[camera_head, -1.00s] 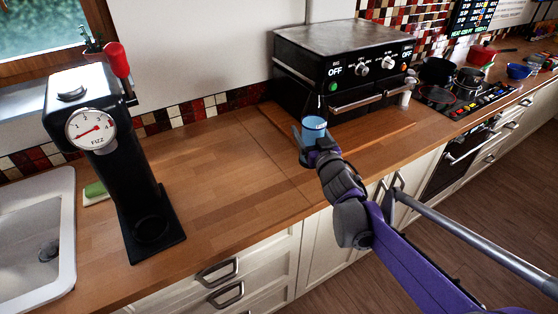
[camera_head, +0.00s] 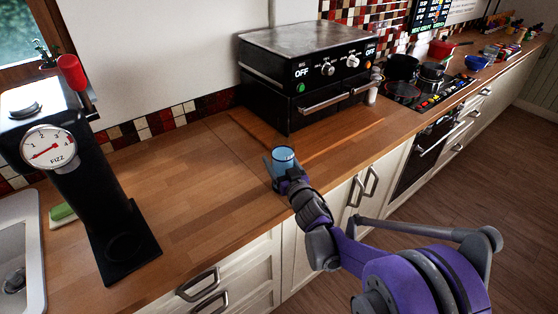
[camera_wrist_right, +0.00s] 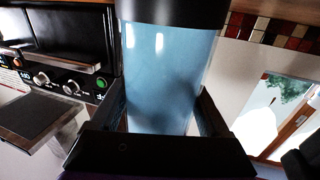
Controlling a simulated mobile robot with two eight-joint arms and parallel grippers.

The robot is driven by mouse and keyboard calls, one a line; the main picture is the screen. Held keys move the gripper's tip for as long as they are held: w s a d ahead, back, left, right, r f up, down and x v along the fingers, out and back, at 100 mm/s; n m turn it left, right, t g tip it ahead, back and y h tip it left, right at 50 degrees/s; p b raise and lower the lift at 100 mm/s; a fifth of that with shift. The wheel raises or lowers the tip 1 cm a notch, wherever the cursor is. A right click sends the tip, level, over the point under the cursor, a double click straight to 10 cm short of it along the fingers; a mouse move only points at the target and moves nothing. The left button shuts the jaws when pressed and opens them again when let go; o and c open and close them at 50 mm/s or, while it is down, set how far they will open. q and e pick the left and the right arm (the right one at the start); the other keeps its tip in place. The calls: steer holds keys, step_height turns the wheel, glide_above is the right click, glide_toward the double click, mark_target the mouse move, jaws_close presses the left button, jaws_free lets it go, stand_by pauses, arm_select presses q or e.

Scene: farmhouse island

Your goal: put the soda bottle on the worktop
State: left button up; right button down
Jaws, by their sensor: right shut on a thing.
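The soda bottle is a translucent blue cylinder (camera_head: 283,154), upright in the head view, over the worktop (camera_head: 190,190) in front of the black oven. My right gripper (camera_head: 285,172) is shut around its sides. In the right wrist view, which is upside down, the blue bottle (camera_wrist_right: 168,80) fills the middle between the fingers, with a dark band at its worktop end. I cannot tell whether its base touches the wood. My left gripper is not in view.
A black fizz machine (camera_head: 80,170) with a gauge stands at the left beside the sink (camera_head: 32,270). A black oven (camera_head: 300,75) stands at the back, a hob with pots (camera_head: 432,78) to its right. The worktop between fizz machine and bottle is clear.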

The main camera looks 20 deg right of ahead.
steer(key=shift+c, duration=1.4)
jaws_free()
steer(key=shift+f, duration=0.2)
steer(key=shift+o, duration=1.4)
steer(key=shift+r, duration=0.1)
